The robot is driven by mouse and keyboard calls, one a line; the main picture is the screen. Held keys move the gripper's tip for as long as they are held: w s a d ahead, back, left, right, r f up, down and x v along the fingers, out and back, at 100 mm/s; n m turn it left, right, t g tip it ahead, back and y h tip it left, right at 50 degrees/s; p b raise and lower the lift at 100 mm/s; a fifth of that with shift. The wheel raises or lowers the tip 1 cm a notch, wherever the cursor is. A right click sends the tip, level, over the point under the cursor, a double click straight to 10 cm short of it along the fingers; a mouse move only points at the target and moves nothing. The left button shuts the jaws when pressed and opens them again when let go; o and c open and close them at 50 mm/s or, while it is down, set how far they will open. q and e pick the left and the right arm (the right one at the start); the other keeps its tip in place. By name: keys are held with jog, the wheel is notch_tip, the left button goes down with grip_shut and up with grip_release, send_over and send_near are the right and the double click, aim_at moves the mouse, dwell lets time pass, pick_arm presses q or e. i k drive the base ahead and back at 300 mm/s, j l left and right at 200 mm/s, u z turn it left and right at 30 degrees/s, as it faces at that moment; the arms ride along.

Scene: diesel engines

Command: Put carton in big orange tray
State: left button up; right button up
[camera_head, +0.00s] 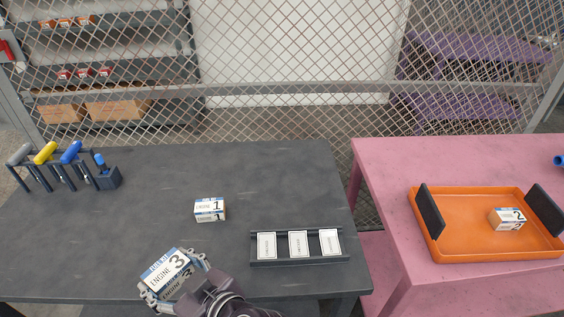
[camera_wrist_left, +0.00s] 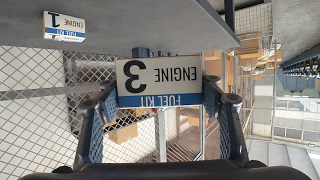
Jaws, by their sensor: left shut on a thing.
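A carton marked ENGINE 3 (camera_head: 166,270) is held in my left gripper (camera_head: 178,284), near the front edge of the dark table. In the left wrist view the same carton (camera_wrist_left: 160,80) sits between the two fingers of the gripper (camera_wrist_left: 163,110). A carton marked 1 (camera_head: 209,209) stands on the dark table, and it also shows in the left wrist view (camera_wrist_left: 65,27). The big orange tray (camera_head: 460,249) with black end handles is on the pink table at the right. A carton marked 2 (camera_head: 507,219) lies inside the tray. My right gripper is not in view.
A dark rack with three white cards (camera_head: 298,261) lies at the dark table's (camera_head: 150,210) right front. A tool stand with coloured handles (camera_head: 62,172) is at its left back. A gap separates it from the pink table (camera_head: 385,170). A wire fence stands behind.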

aim_at(456, 224)
jog(key=l, duration=1.9)
jog(key=k+l, duration=0.1)
jog(key=l, duration=1.75)
